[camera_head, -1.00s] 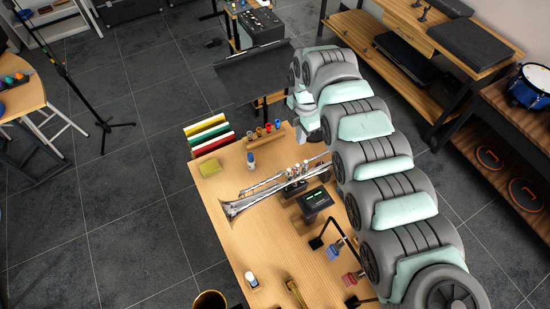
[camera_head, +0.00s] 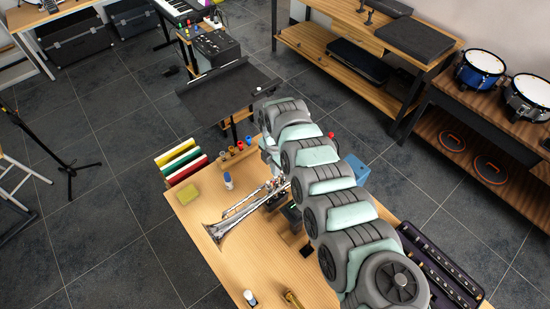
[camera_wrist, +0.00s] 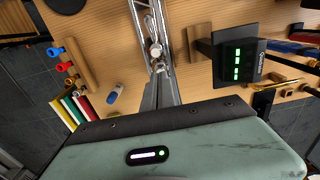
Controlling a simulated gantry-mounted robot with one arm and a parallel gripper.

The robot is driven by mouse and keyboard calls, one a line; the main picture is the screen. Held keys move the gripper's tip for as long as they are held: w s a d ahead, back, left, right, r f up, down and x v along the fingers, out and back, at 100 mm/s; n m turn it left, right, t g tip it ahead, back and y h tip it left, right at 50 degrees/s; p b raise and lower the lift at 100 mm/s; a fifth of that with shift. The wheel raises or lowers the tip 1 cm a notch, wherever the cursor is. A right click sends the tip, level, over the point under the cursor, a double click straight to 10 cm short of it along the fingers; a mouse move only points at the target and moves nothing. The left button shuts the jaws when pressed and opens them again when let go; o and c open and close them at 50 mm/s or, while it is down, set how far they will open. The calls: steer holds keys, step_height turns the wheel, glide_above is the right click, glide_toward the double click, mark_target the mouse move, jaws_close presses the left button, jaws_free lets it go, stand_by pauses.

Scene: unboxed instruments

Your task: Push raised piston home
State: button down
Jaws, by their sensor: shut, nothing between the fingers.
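The silver trumpet (camera_head: 228,222) lies on the wooden table in the head view, its bell toward the left. Its valve section (camera_head: 275,187) is partly covered by my arm. In the wrist view the trumpet (camera_wrist: 149,97) runs up the middle, with a round pale valve top (camera_wrist: 156,50) facing the camera. I cannot tell from these views which piston stands raised. My gripper (camera_wrist: 180,150) shows as a pale green body across the bottom of the wrist view, below the valve tops.
A black box with green lights (camera_wrist: 238,57) stands right of the trumpet. A wooden rack (camera_wrist: 82,63) with coloured pegs and a white-blue bottle (camera_wrist: 115,95) are to the left. A yellow cloth (camera_head: 188,195) lies near the table's far left corner. Bare tabletop (camera_head: 215,265) lies in front of the bell.

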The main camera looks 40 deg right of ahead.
steer(key=shift+f, duration=0.8)
steer(key=shift+f+b, duration=0.45)
steer(key=shift+f, duration=0.5)
step_height(320, 180, up, 5)
steer(key=p, duration=0.4)
steer(key=shift+w+f, duration=0.1)
steer(key=shift+f, duration=0.1)
steer(key=shift+d+r, duration=0.15)
steer(key=shift+r, duration=0.2)
step_height(320, 180, up, 9)
steer(key=b, duration=0.1)
steer(key=shift+b, duration=0.4)
